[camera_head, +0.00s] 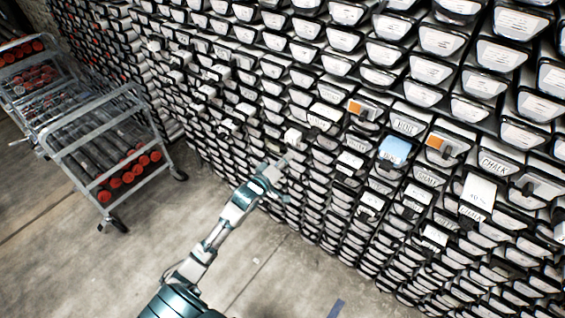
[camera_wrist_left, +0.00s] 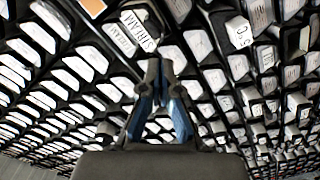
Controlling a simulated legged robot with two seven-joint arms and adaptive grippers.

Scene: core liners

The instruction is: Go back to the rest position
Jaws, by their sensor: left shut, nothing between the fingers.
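My left arm comes up from the bottom of the head view, and its gripper (camera_head: 284,163) is in front of the wall of labelled core liners (camera_head: 330,95). In the left wrist view the left gripper (camera_wrist_left: 160,66) has its fingertips together with nothing between them. Liner ends with white labels lie behind it, one with large lettering (camera_wrist_left: 138,31). I cannot tell whether the fingertips touch the liners. My right gripper is not in view.
A metal cart (camera_head: 97,130) holding dark tubes with red ends stands at the left, with another cart (camera_head: 22,75) behind it. The concrete floor (camera_head: 70,255) is clear at the lower left.

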